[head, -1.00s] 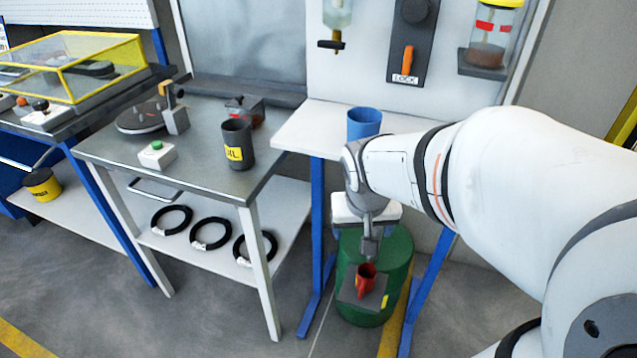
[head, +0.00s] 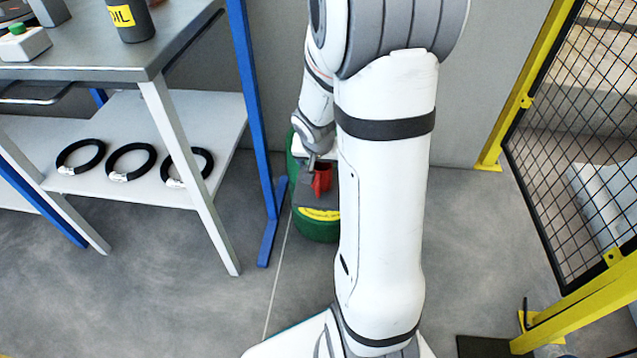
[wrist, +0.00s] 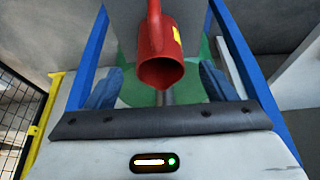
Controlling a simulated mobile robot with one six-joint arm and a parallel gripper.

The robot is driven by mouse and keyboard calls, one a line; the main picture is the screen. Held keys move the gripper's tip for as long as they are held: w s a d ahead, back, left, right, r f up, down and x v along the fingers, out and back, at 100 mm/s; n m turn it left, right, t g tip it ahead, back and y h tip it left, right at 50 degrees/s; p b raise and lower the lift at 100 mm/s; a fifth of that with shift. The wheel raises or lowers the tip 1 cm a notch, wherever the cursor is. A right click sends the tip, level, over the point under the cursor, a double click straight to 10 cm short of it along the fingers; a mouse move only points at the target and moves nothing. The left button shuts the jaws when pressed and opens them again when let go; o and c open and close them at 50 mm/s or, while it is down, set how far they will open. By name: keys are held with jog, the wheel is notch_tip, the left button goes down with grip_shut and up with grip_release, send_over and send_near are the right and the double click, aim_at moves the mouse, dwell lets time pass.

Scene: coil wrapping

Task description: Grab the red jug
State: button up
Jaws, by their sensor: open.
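My gripper (wrist: 158,86) is open, with one finger to either side of the jug's mouth in the picture. I see no finger touching it. In the head view my wrist is just above and left of the jug, and the fingers are too small to tell.
The green drum (head: 316,229) has a yellow label. A blue post (head: 254,130) and the grey-topped table (head: 120,62) stand left, with several black rings (head: 130,160) on the lower shelf. Yellow-framed mesh fencing (head: 575,130) is on the right. Open floor lies in front.

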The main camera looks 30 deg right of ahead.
jog(key=b+x, duration=0.1)
jog(key=x, duration=0.2)
jog(key=b+x, duration=0.2)
jog(key=x, duration=0.1)
jog(key=shift+s+a+f, duration=0.15)
jog(key=shift+s+f, duration=0.05)
jog(key=shift+r, duration=0.1)
jog(key=shift+c, duration=0.4)
jog(key=c, duration=1.1)
jog(key=shift+r, duration=0.1)
